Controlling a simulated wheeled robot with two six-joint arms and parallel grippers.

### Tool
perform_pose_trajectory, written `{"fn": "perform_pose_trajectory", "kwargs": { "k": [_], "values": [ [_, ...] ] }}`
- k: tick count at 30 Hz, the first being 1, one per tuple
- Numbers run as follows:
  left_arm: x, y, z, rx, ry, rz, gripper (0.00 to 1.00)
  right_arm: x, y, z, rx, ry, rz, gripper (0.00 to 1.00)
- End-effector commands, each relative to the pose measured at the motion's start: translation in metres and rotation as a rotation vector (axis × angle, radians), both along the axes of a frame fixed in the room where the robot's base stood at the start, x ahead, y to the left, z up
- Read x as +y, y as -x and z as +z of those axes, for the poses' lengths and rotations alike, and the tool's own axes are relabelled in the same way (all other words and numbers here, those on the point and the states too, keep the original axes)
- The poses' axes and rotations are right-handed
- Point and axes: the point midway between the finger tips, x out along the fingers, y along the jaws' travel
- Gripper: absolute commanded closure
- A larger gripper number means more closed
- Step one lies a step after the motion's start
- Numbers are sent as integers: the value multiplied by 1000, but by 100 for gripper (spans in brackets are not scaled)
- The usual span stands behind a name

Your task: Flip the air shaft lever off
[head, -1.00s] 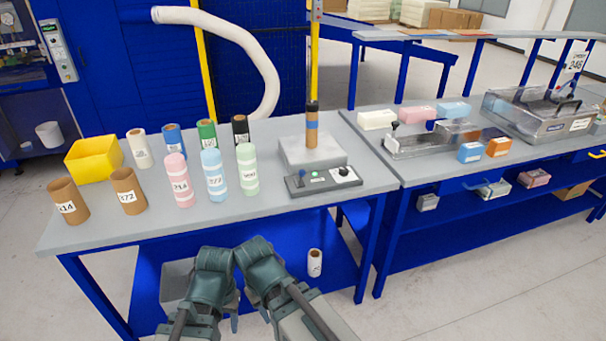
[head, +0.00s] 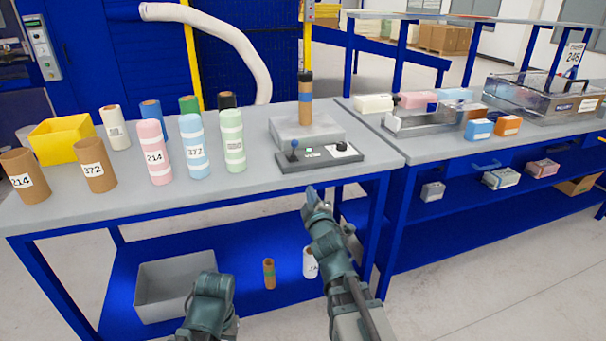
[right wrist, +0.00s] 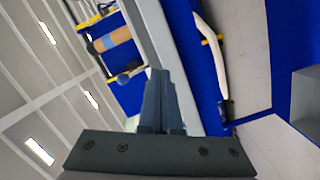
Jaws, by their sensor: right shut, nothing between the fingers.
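The air shaft lever (head: 293,150) has a blue knob on a short stem. It stands at the left end of a dark control panel (head: 318,160) near the table's front edge; its exact tilt is too small to tell. The panel also has a lit green button and a dark knob on a white plate. My right gripper (head: 311,190) is shut and empty, in front of and below the panel, apart from the lever. Its closed fingers show in the right wrist view (right wrist: 161,97). My left arm is low at the front; its gripper (head: 213,280) does not show its finger state.
Behind the panel, a grey block (head: 303,132) carries an upright shaft with a brown roll (head: 305,103). Several wrapped rolls and cardboard tubes stand to the left, beside a yellow bin (head: 62,139). The table's front edge (head: 200,211) lies between my arms and the panel.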

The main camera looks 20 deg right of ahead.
Motion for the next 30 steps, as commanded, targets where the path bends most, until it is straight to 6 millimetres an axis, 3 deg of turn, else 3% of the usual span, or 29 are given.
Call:
{"fn": "perform_pose_trajectory", "kwargs": {
  "k": [1, 3, 12, 18, 30],
  "values": [
    [0, 0, -25, 0, 0, 0, 50, -8, -1, -9, -66, 62, 19, 100],
    [0, 0, -41, 0, -1, 0, 50, -14, 1, -4, -156, 149, 52, 100],
    [0, 0, -85, 0, -1, 0, 50, -18, 22, 9, -430, 444, 161, 100],
    [0, 0, -93, 0, -1, -1, 50, -16, 31, 12, -501, 523, 194, 100],
    [0, 0, -92, 0, -1, -1, 50, -14, 32, 14, -509, 531, 199, 100]
  ]
}}
